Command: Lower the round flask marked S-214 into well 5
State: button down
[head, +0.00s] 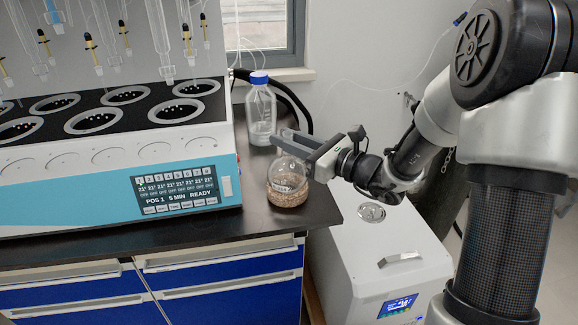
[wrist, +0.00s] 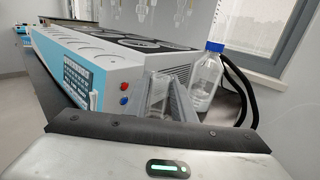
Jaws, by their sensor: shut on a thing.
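My gripper (head: 292,146) is shut on the neck of a round glass flask (head: 288,184) at the right end of the bench. The flask hangs upright below the fingers and holds brownish grains. Its label is too small to read surely. I cannot tell whether its base touches the bench. In the wrist view my fingers (wrist: 167,98) stand beside the distiller's end, and the flask's body is hidden. The distiller (head: 115,200) has two rows of round dark wells in its top, including a front right well (head: 176,110). No well number is legible, so I cannot tell which is well 5.
A clear bottle with a blue cap (head: 260,112) stands behind the flask; it also shows in the wrist view (wrist: 207,78). Glass tubes and droppers (head: 98,55) hang above the wells. A white unit (head: 380,250) stands right of the dark bench (head: 240,232).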

jog(key=shift+r+p, duration=1.2)
jog(key=shift+r, duration=0.3)
